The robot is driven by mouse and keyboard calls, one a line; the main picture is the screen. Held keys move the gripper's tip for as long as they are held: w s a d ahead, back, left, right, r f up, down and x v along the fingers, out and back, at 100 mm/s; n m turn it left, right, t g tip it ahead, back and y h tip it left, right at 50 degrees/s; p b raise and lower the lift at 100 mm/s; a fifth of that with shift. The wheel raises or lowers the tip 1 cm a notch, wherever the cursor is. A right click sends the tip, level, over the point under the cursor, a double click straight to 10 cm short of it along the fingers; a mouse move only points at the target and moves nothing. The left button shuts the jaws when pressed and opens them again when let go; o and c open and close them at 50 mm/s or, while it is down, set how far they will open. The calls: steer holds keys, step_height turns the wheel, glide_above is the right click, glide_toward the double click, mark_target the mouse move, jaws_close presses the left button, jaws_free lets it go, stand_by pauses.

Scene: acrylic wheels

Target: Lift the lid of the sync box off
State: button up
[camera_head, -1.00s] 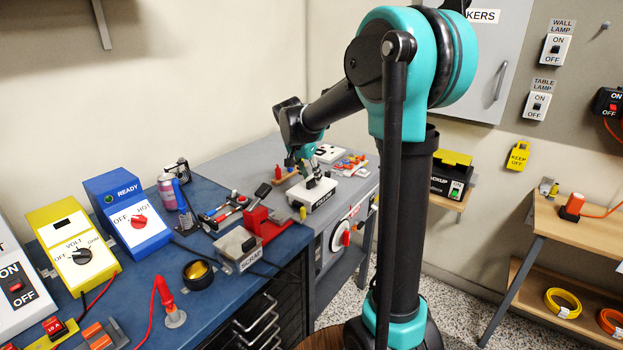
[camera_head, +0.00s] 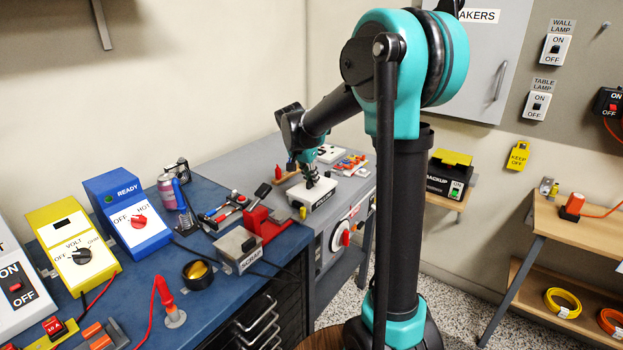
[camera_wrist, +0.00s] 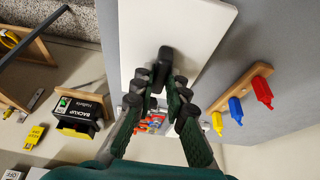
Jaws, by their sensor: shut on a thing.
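The sync box, which I take to be the white box with dark lettering (camera_head: 318,198), stands on the grey bench, and its lettering is too small to read surely. Its white lid (camera_wrist: 205,30) fills the upper middle of the wrist view. A black handle (camera_wrist: 163,62) sticks up from the lid. My gripper (camera_wrist: 160,84) is shut on this handle; it also shows over the white box in the head view (camera_head: 311,182). In the head view the fingers hide the handle. I cannot see a gap between lid and box.
Red, blue and yellow bottles stand on a wooden rack (camera_wrist: 240,88) beside the lid. A white panel (camera_head: 330,153) and small coloured parts (camera_head: 352,163) lie behind the box.

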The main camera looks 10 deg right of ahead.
jaws_close()
steer(key=shift+r, duration=0.2)
steer(key=shift+r, duration=0.95)
steer(key=shift+r, duration=0.1)
steer(key=shift+r, duration=1.9)
steer(key=shift+s, duration=0.1)
